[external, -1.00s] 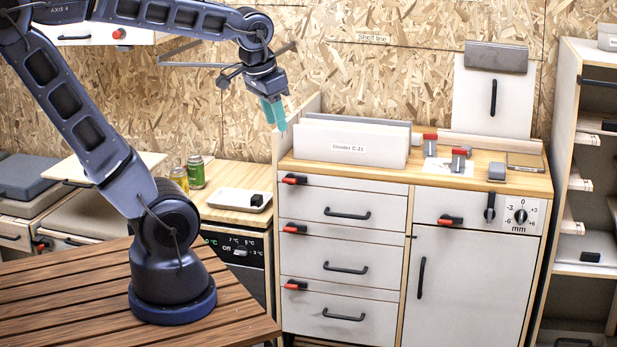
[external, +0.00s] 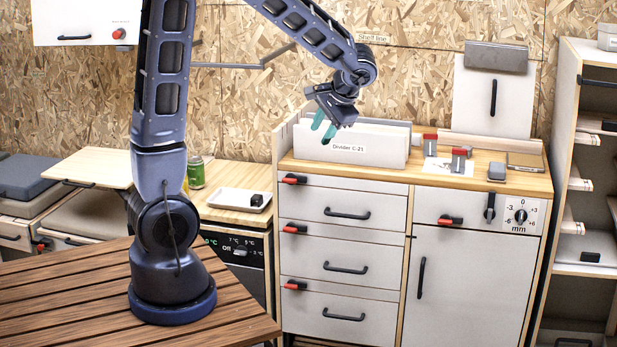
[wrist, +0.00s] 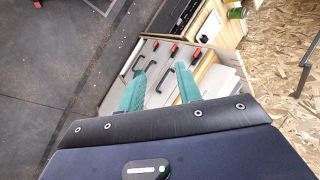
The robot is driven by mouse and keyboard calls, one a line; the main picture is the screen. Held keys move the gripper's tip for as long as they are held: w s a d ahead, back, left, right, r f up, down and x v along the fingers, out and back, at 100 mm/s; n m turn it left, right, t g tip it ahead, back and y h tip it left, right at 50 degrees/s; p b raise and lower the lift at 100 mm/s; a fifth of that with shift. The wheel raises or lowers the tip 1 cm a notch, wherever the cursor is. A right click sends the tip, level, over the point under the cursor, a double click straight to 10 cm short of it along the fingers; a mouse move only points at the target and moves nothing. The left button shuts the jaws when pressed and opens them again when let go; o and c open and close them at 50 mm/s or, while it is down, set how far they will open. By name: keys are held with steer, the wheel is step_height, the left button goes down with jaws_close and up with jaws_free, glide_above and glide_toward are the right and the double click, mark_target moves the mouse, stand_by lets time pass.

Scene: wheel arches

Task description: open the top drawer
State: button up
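The top drawer (external: 343,205) is the uppermost of the stacked white drawers in the cabinet, and it is shut. It has a black bar handle (external: 347,214) and a red-and-black latch (external: 294,179) at its upper left corner. My gripper (external: 324,131) has teal fingers and hangs in front of the white divider bin, above the top drawer and apart from it. In the wrist view my gripper (wrist: 158,88) has its two fingers spread with nothing between them. The drawer fronts with dark handles and red latches lie beyond the fingertips.
The divider bin (external: 385,150) stands on the cabinet's wooden top (external: 440,180). A cupboard door (external: 465,285) with a vertical handle is right of the drawers. A white tray (external: 232,199) and a green can (external: 196,172) stand on the left counter.

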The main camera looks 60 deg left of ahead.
steer(key=w+a+f+g+y, duration=0.1)
steer(key=w+a+f+y, duration=0.2)
steer(key=w+f, duration=0.45)
steer(key=w+a+f+g+y, duration=0.1)
steer(key=w+a+f+y, duration=0.2)
steer(key=w+f, duration=0.4)
steer(key=m+t+y, duration=0.3)
steer(key=m+y, duration=0.1)
glide_toward(350, 215)
steer(key=shift+n, duration=0.3)
steer(key=a, duration=0.3)
steer(key=a+f, duration=0.1)
steer(key=a, duration=0.6)
steer(key=shift+s+a+f, duration=0.1)
steer(key=shift+a+f, duration=0.3)
jaws_close()
